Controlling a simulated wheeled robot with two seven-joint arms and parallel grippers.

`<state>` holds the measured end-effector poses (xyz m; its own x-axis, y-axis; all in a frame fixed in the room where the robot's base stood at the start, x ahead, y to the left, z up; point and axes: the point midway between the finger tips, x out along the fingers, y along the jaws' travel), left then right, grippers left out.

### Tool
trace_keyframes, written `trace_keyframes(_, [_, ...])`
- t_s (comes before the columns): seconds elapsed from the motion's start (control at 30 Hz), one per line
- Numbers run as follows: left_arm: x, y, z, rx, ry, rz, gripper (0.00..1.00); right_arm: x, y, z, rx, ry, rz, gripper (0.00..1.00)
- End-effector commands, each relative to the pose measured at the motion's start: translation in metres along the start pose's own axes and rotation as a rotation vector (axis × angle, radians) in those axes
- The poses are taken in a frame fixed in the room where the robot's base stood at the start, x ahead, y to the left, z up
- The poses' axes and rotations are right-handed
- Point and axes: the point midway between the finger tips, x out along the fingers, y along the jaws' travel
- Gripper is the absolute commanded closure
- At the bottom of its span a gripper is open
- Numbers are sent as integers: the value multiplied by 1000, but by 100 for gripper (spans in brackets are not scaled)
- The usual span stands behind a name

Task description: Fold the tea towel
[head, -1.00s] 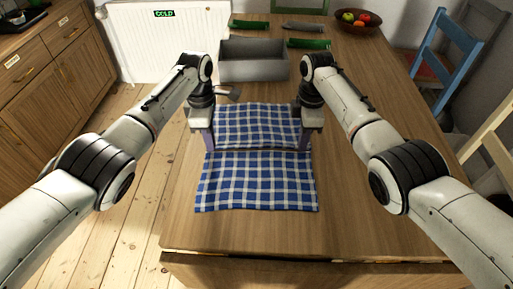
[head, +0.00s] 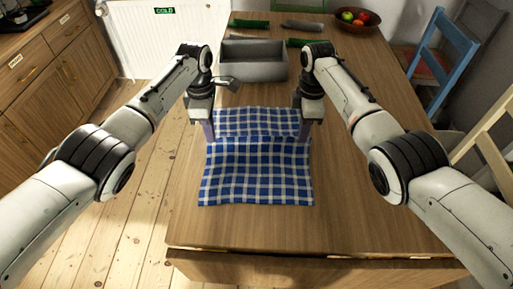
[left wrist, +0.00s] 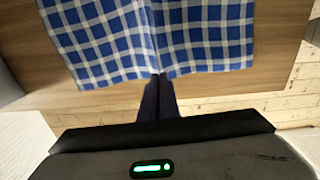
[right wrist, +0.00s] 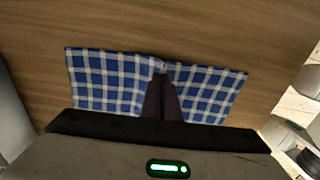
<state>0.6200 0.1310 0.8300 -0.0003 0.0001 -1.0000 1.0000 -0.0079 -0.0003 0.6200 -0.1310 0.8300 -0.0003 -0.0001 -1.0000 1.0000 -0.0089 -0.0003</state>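The blue-and-white checked tea towel (head: 256,172) lies on the wooden table in front of me. Its near part is flat. A crease crosses it between my grippers, and a shorter strip of cloth shows beyond the crease. My left gripper (head: 209,131) is at the towel's left edge; its fingers are together on the cloth edge in the left wrist view (left wrist: 157,78). My right gripper (head: 304,130) is at the right edge; its fingers are together on the cloth in the right wrist view (right wrist: 162,72). The layers under the far strip are hidden.
A grey open box (head: 253,62) stands beyond the towel. Green items (head: 249,23) and a fruit bowl (head: 357,18) are at the far end. A blue chair (head: 443,62) is right of the table. The tabletop right of the towel is clear.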

Motion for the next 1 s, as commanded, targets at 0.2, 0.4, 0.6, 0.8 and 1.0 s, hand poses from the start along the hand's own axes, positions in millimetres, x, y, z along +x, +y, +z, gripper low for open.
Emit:
trace_keyframes(0.2, [-14, 0, 0, 0, 0, 1, 100, -14, 1, 0, 0, 0, 3, 100])
trace_keyframes(0.4, [-63, 2, 1, 0, -1, 7, 100, -63, 2, 0, 0, 1, 9, 100])
trace_keyframes(0.6, [-128, 1, 2, 0, -2, 6, 100, -128, 2, -1, 0, 1, 7, 100])
trace_keyframes(0.8, [-183, 1, 2, -1, -2, 4, 100, -183, 1, -2, 0, 1, 5, 100])
trace_keyframes(1.0, [-205, 0, 1, -1, 1, 1, 100, -205, 0, -1, 1, -2, 2, 100])
